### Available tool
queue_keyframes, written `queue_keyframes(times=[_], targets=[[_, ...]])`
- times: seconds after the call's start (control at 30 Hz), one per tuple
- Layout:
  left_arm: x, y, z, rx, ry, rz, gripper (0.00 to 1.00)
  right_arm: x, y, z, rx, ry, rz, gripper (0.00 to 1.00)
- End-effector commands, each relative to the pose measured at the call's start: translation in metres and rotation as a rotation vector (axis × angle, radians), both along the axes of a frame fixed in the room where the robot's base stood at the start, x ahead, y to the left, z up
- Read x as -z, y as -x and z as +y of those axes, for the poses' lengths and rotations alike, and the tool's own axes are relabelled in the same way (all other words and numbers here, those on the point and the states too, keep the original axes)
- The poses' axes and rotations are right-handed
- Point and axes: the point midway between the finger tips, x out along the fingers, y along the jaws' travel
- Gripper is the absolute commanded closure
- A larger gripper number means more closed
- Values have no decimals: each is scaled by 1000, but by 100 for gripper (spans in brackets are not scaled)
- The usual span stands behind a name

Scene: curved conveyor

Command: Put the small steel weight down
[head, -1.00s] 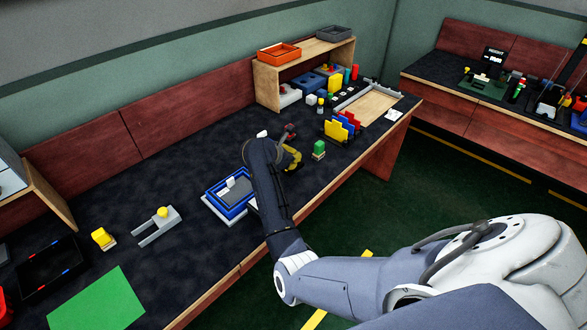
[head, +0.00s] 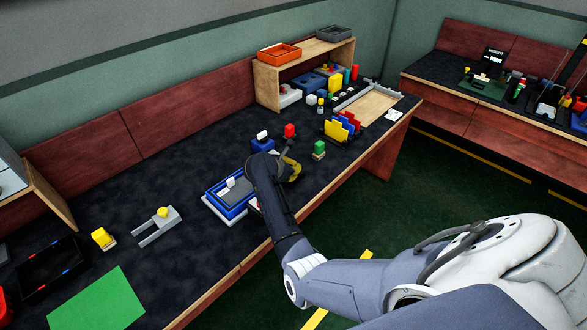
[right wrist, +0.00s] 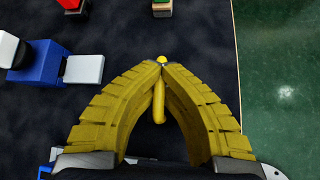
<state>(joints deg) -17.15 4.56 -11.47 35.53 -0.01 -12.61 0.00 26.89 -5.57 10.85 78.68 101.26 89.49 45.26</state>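My right gripper (head: 291,170) is over the dark bench, right of the blue tray (head: 210,197). In the right wrist view the yellow fingers of my right gripper (right wrist: 162,66) come together at the tips. A small smooth yellow piece (right wrist: 158,102) sits between them, apparently pinched at the tips. I see no steel-coloured weight in the fingers, and cannot tell whether this piece is part of one. The bench surface below the fingertips looks bare. My left gripper is not in view.
Yellow, blue and red upright plates (head: 341,126) stand farther right. The bench front edge (right wrist: 237,90) is close on the right.

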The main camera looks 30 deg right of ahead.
Motion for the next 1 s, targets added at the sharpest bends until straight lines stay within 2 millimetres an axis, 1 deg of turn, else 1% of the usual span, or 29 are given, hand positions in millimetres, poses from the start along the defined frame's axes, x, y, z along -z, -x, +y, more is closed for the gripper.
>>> queue_keyframes(times=[0.17,0.4,0.63,0.7,0.77,1.0], targets=[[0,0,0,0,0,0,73,1,-1,0,0,2,-1,100],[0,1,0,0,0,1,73,2,0,0,0,0,0,73],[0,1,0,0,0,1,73,2,0,0,0,0,0,73],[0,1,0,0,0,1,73,-1,0,0,0,1,-2,73],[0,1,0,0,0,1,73,-3,1,5,-1,-1,0,73],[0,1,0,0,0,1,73,-21,10,25,-1,-3,-2,73]])
